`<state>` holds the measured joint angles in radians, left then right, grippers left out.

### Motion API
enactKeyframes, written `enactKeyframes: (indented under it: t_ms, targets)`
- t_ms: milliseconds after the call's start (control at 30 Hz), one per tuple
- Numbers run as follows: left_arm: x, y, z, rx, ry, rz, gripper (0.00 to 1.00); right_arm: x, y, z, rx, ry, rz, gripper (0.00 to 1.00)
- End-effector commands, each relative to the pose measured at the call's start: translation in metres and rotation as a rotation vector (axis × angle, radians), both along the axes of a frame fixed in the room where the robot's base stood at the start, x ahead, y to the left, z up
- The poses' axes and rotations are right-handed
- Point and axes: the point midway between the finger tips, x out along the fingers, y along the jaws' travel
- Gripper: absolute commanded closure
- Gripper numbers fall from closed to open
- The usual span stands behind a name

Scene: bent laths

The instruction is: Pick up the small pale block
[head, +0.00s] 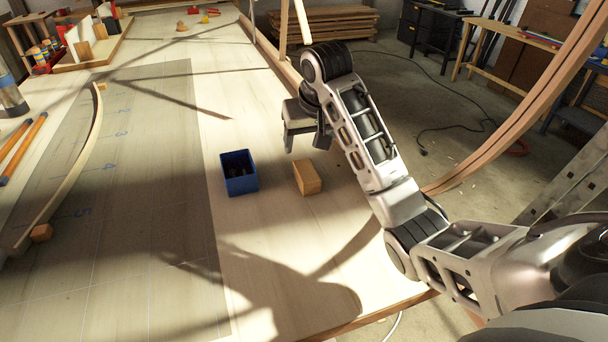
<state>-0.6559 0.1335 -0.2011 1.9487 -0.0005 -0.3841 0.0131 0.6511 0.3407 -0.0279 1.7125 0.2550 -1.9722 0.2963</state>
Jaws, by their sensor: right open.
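A small pale wooden block (307,177) sits on the light bench top, right of a blue open box. My right gripper (305,143) is above the bench, a little beyond the block in the head view. Its fingers point down and are apart, with nothing seen between them. The gripper does not touch the block. Part of the gripper is hidden behind its own wrist. My left gripper is not in view.
The blue box (239,173) holds dark items. A bent lath (75,170) curves along the left, with a small brown block (42,232) by its near end. Orange rods (22,148) lie at the far left. The bench around the pale block is mostly clear.

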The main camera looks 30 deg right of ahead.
Motion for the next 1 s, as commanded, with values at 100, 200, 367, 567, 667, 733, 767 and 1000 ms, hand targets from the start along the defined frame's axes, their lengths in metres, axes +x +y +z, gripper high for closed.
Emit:
enactKeyframes:
  t_ms: [100, 200, 367, 567, 667, 733, 767, 1000]
  targets:
    - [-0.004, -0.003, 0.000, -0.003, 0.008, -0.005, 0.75, 0.009, -0.005, -0.026, -0.005, 0.008, -0.003, 0.34]
    - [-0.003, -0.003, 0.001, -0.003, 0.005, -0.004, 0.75, 0.016, -0.007, -0.044, -0.004, 0.006, -0.002, 0.34]
    - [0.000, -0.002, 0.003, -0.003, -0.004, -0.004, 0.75, 0.024, -0.009, -0.061, -0.003, 0.003, -0.001, 0.34]
    - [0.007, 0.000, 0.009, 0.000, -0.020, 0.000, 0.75, 0.027, -0.012, -0.075, -0.004, 0.004, -0.001, 0.34]
    - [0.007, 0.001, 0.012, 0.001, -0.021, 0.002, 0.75, 0.029, -0.016, -0.089, -0.003, 0.005, -0.002, 0.34]
    - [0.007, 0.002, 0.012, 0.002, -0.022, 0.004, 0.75, 0.032, -0.018, -0.099, -0.004, 0.004, -0.002, 0.34]
    - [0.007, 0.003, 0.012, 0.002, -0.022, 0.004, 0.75, 0.034, -0.018, -0.103, -0.004, 0.004, -0.002, 0.34]
    - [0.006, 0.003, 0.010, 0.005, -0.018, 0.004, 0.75, 0.039, -0.020, -0.114, -0.005, 0.000, -0.001, 0.34]
